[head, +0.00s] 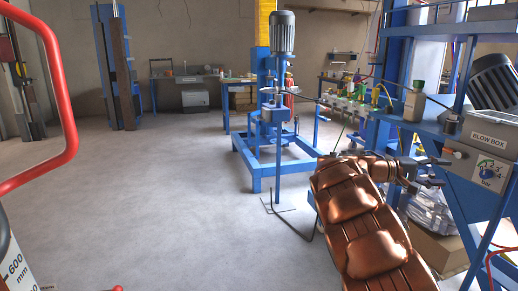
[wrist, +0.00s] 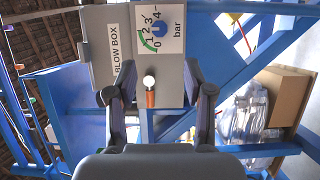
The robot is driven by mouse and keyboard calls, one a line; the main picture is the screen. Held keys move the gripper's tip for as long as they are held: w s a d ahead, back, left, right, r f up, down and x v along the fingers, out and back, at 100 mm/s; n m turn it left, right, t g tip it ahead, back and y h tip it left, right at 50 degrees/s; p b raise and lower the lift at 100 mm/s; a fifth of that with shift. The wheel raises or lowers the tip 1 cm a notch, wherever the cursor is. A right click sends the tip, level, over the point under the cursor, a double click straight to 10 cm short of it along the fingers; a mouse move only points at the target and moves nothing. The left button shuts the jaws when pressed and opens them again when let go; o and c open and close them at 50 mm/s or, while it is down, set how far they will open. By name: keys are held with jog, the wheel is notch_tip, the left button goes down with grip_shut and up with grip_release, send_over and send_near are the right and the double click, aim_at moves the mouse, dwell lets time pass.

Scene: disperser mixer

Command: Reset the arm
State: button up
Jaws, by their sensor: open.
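My arm (head: 362,235), copper-brown, reaches up from the bottom of the head view toward the blue frame at the right.
The blue frame (head: 405,75) with shelves and diagonal braces is close around my gripper. A cardboard box (head: 438,250) and clear plastic-wrapped goods (head: 430,212) sit below. The blue mixer stand (head: 270,115) is behind. Open floor (head: 150,200) lies left; a red rail (head: 62,90) is near.

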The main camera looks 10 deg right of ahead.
jog(key=s+a+f+n+t+y, duration=0.1)
jog(key=s+a+f+y, duration=0.55)
jog(key=s+a, duration=0.6)
jog(key=s+a+f+n+t+y, duration=0.15)
jog(key=s+a+f+y, duration=0.5)
jog(key=a, duration=1.15)
jog(key=s+a+f+n+t+y, duration=0.1)
jog(key=s+a+f+y, duration=0.3)
jog(key=s+a+f, duration=0.65)
jog(key=s+a+r+p, duration=0.1)
jog(key=a+r+p, duration=0.1)
jog(key=r+p, duration=1)
jog(key=a+r+p, duration=0.2)
jog(key=r+p, duration=1)
jog(key=r, duration=0.4)
jog(key=shift+s+a+r+t+p, duration=0.15)
jog(key=shift+s+a+t+p, duration=0.2)
jog(key=shift+t, duration=0.1)
jog(key=shift+c, duration=0.9)
jog(key=shift+d, duration=0.1)
jog(key=shift+d, duration=0.1)
